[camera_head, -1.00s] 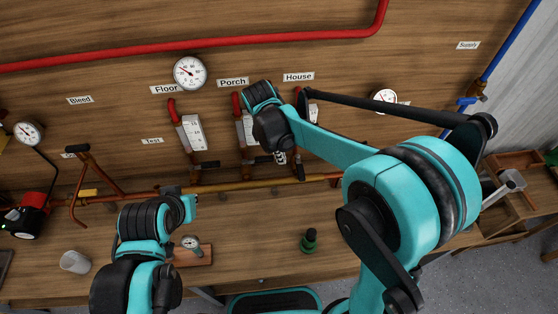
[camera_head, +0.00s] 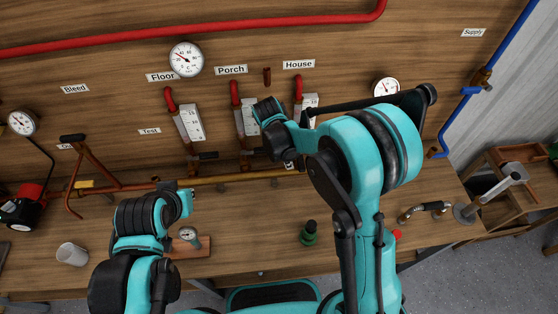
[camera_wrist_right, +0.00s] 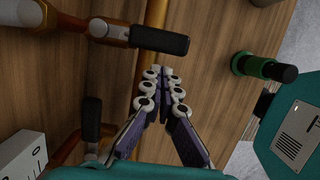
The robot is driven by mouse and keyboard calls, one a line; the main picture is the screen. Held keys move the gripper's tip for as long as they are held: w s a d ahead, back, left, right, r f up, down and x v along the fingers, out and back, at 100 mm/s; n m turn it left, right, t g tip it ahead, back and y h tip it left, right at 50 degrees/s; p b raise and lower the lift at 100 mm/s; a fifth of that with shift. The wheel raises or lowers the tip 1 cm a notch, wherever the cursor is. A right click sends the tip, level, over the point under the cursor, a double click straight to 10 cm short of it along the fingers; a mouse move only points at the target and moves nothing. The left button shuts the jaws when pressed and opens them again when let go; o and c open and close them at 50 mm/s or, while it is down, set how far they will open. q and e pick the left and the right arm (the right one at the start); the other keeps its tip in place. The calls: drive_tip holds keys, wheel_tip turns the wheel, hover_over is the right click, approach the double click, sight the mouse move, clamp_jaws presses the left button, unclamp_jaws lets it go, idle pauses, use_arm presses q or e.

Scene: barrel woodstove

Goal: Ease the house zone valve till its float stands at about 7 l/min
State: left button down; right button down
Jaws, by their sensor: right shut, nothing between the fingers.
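The House flow meter (camera_head: 311,101) is the white scale under the House label (camera_head: 299,64); my right arm partly covers it and its float cannot be read. In the right wrist view, a brass valve with a black handle (camera_wrist_right: 160,40), apparently the House one, has its handle pointing right. My right gripper (camera_wrist_right: 160,74) is shut and empty, its fingertips just below that handle in the picture, apart from it. In the head view my forearm hides most of this gripper. A second black handle (camera_wrist_right: 92,112) shows at lower left. My left arm's fingers do not show.
The Porch meter (camera_head: 250,117) and Floor meter (camera_head: 191,123) stand to the left. A copper manifold pipe (camera_head: 235,180) runs below them. The bench middle is fairly clear.

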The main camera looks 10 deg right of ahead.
drive_tip(key=shift+d, duration=0.5)
drive_tip(key=shift+d, duration=0.1)
